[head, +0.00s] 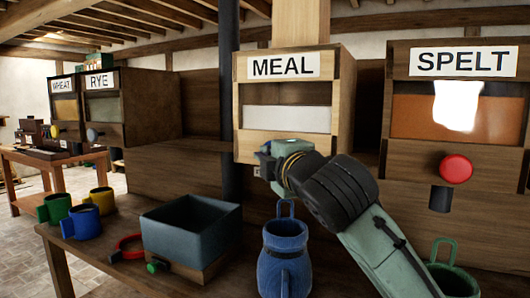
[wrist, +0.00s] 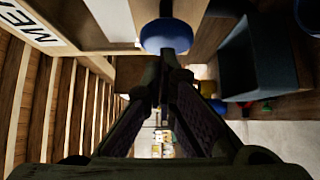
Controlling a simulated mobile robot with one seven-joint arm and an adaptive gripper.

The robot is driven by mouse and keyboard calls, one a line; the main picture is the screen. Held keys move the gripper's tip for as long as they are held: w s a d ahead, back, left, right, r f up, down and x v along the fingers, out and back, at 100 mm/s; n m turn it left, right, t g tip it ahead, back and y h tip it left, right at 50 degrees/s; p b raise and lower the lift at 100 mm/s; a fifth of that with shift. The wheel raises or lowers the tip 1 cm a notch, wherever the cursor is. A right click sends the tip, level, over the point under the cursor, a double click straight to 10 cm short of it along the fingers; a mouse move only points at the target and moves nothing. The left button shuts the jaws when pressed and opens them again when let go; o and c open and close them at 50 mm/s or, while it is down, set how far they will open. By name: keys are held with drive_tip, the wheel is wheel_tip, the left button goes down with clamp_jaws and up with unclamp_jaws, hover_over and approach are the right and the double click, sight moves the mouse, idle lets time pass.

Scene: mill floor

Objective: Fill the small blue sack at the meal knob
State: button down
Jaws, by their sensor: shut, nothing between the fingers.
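The small blue sack (head: 285,262) stands upright on the bench below the MEAL bin (head: 288,92), with a loop at its top. The round blue meal knob (wrist: 167,34) shows in the wrist view just beyond my fingertips. My gripper (wrist: 168,56) is shut and empty, its tips at or very close to the knob; I cannot tell if they touch. In the head view my gripper (head: 264,164) is at the front of the MEAL bin, above the sack. The spout is hidden behind my arm, and the sack's contents do not show.
Several coloured mugs (head: 83,222) stand farther left. The SPELT bin (head: 455,92) with its red knob (head: 456,169) is at right, above a green sack (head: 452,280).

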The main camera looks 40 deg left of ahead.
drive_tip(key=shift+w+a+p, duration=0.15)
drive_tip(key=shift+w+p, duration=0.05)
drive_tip(key=shift+w, duration=0.65)
drive_tip(key=shift+w+a+p, duration=0.15)
drive_tip(key=shift+w+p, duration=0.05)
drive_tip(key=shift+w, duration=0.75)
idle(6.2)
